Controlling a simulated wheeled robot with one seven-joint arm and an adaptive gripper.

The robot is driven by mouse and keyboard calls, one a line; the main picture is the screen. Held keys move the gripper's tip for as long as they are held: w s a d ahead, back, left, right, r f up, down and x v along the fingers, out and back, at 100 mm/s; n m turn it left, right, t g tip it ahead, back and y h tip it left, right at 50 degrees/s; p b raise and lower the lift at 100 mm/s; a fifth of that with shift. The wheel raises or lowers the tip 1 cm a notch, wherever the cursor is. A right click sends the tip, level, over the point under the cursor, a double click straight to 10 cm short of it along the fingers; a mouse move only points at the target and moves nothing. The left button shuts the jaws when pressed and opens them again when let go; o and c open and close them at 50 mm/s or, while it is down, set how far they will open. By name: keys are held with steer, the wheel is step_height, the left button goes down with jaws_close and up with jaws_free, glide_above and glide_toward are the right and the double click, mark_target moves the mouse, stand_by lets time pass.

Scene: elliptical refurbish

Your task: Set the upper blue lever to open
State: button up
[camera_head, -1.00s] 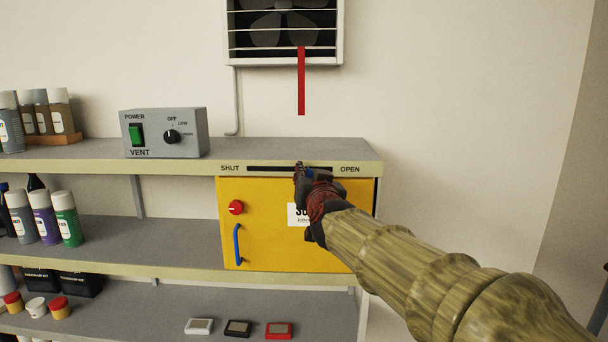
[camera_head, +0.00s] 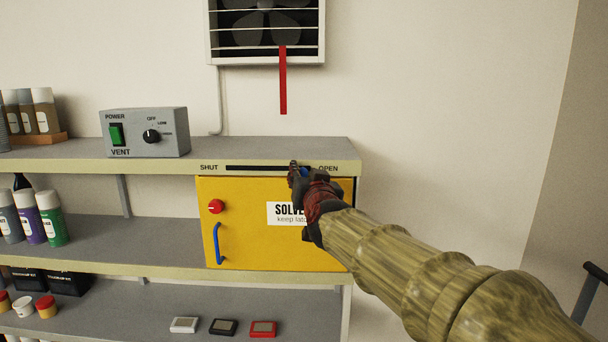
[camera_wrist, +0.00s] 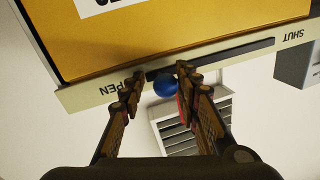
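The upper blue lever's round knob (camera_wrist: 166,86) sits in the wrist view at the OPEN end of the dark slot (camera_wrist: 225,57). The knob is close to the right finger, with a gap to the left one. Firm contact cannot be told.
Below the slot is a yellow cabinet door (camera_head: 240,245) with a red knob (camera_head: 216,206) and a blue handle (camera_head: 218,243). A grey vent box (camera_head: 146,132) stands on the top shelf. A red strip (camera_head: 283,85) hangs under the fan (camera_head: 266,30). Clear wall lies to the right.

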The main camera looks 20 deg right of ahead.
steer(key=shift+o, duration=0.7)
steer(key=shift+a, duration=0.1)
steer(key=shift+s, duration=0.1)
steer(key=shift+s+r, duration=0.1)
steer(key=shift+s, duration=0.15)
steer(key=s+a, duration=0.1)
steer(key=s, duration=1)
steer(key=shift+s+a, duration=0.15)
steer(key=shift+a, duration=0.05)
